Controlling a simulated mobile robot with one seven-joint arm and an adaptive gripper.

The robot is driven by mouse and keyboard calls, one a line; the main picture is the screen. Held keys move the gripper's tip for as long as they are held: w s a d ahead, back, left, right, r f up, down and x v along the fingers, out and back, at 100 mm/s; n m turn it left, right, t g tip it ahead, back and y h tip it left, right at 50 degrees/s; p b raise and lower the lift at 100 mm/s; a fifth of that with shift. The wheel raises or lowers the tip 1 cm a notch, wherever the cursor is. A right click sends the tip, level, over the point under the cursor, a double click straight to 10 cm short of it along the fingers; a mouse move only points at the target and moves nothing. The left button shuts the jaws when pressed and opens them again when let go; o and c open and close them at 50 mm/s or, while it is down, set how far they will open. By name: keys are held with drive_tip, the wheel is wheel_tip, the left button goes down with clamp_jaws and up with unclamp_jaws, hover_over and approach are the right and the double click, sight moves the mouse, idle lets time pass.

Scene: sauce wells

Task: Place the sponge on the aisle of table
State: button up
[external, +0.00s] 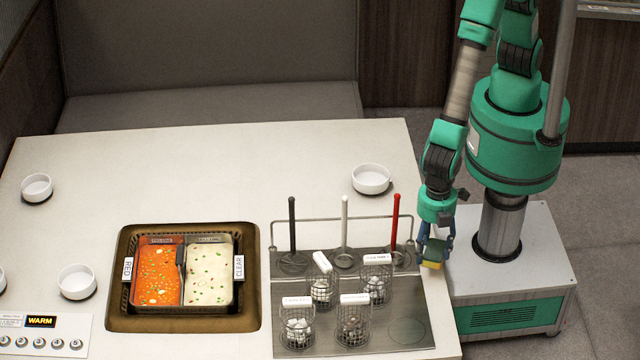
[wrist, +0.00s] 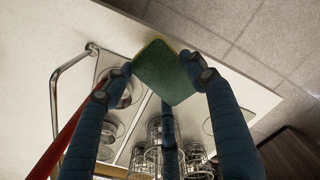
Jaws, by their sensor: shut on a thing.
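The sponge (external: 432,262) is green and yellow. My gripper (external: 436,244) is shut on it at the right edge of the white table (external: 290,160), beside the metal rack tray. I cannot tell whether the sponge touches the table.
A metal tray (external: 408,312) holds several wire baskets, with ladles with black, white and red handles (external: 395,215) behind them. A divided pot of red and pale soup (external: 158,274) sits to the left. A white bowl (external: 371,179) stands near the back right. The back middle is clear.

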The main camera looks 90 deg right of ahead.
drive_tip(key=shift+s+d+r, duration=0.1)
drive_tip(key=shift+s+d, duration=0.45)
drive_tip(key=shift+d, duration=0.2)
drive_tip(key=shift+d, duration=0.15)
idle(0.3)
